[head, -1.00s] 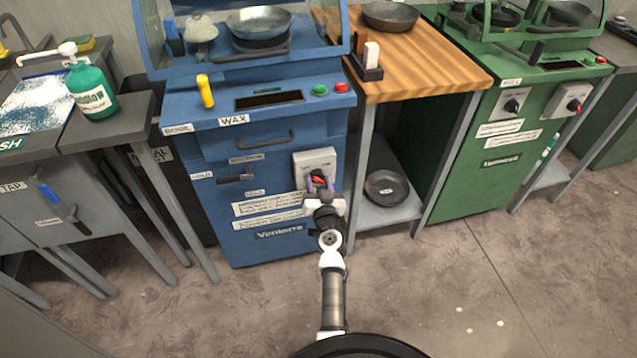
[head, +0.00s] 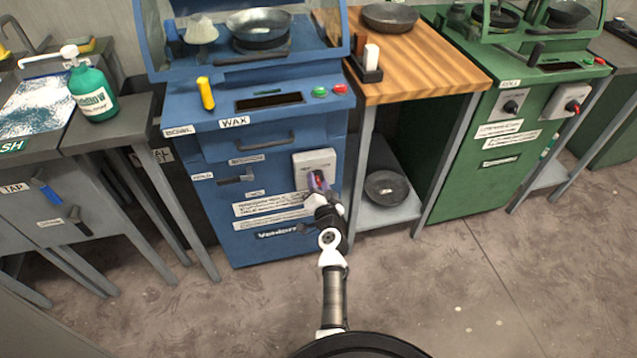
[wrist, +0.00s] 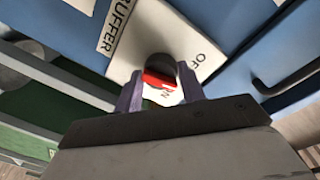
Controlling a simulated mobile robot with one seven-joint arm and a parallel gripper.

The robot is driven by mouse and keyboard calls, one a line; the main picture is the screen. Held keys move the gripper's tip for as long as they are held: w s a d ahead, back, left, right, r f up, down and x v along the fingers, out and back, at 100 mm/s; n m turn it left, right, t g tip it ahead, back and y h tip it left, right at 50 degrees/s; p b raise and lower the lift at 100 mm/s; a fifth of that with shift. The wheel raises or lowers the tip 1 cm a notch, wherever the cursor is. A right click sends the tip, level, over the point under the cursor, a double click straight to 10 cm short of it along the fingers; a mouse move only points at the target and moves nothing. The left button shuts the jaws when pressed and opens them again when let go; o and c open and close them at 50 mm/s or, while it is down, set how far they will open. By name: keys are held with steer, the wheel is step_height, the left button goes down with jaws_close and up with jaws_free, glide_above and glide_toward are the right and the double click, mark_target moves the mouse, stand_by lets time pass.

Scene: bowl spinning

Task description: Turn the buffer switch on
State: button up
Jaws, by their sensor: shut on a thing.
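The buffer switch is a red knob on a dark round base, on a pale plate on the front of the blue machine. In the wrist view the red knob (wrist: 158,79) sits between the two fingers of my gripper (wrist: 160,92), which is shut on it. In the head view my gripper (head: 319,186) is at the plate (head: 313,160) and mostly covers the knob.
The blue machine (head: 225,215) has a yellow handle (head: 206,93), green and red buttons, and a bowl (head: 259,26) behind its shield. A wooden-topped table (head: 430,65) stands to the right, with a dark bowl (head: 386,188) on its lower shelf. The floor in front is clear.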

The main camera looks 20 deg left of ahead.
steer(key=m, duration=0.5)
steer(key=shift+w+r+p, duration=0.1)
steer(key=shift+r+p, duration=0.15)
steer(key=shift+p, duration=0.1)
steer(key=m+g, duration=0.1)
steer(key=m, duration=0.4)
steer(key=shift+m+y+p, duration=0.3)
steer(key=shift+y, duration=0.1)
steer(key=o, duration=0.9)
steer(key=shift+o, duration=0.2)
steer(key=shift+d+f, duration=0.1)
steer(key=shift+f, duration=0.05)
